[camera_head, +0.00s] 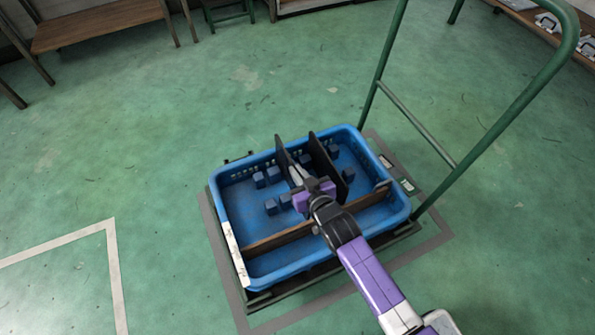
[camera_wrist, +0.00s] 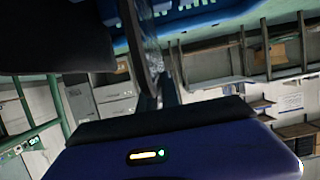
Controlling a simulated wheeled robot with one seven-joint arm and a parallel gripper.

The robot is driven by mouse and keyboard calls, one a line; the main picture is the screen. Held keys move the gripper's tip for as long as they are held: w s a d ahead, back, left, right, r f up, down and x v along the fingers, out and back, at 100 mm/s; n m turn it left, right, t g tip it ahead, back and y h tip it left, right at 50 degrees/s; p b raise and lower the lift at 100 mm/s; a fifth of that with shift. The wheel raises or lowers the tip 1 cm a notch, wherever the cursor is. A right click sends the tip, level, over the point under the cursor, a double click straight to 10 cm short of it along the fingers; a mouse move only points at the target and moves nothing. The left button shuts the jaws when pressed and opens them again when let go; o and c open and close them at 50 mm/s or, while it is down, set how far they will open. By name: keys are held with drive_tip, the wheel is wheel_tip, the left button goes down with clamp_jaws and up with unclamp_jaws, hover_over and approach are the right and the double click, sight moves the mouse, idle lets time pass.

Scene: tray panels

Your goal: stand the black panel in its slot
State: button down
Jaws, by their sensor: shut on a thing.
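A blue tray (camera_head: 222,193) holds dark upright panels and several small blue blocks. The black panel (camera_head: 283,153) stands across the tray's back part at my gripper (camera_head: 297,175). My gripper is shut on it; the fingers hide its lower edge. In the wrist view a thin dark panel (camera_wrist: 137,42) shows nearly edge-on in front of my gripper (camera_wrist: 160,95). Pairs of blue blocks (camera_head: 259,180) on the tray floor form slots left of the panel. Whether the panel's foot sits between blocks is hidden.
A second dark panel (camera_head: 323,157) stands close right of the held one. A long brown divider (camera_head: 277,239) crosses the tray's front. The tray rests on a cart with a green handle (camera_head: 435,148) at the right. Open green floor lies left.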

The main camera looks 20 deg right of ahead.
drive_tip(key=shift+f, duration=0.1)
drive_tip(key=shift+f+b, duration=1.7)
drive_tip(key=shift+f, duration=0.35)
drive_tip(key=c, duration=1.5)
unclamp_jaws()
drive_tip(key=shift+p+v, duration=1.5)
drive_tip(key=shift+v, duration=2.45)
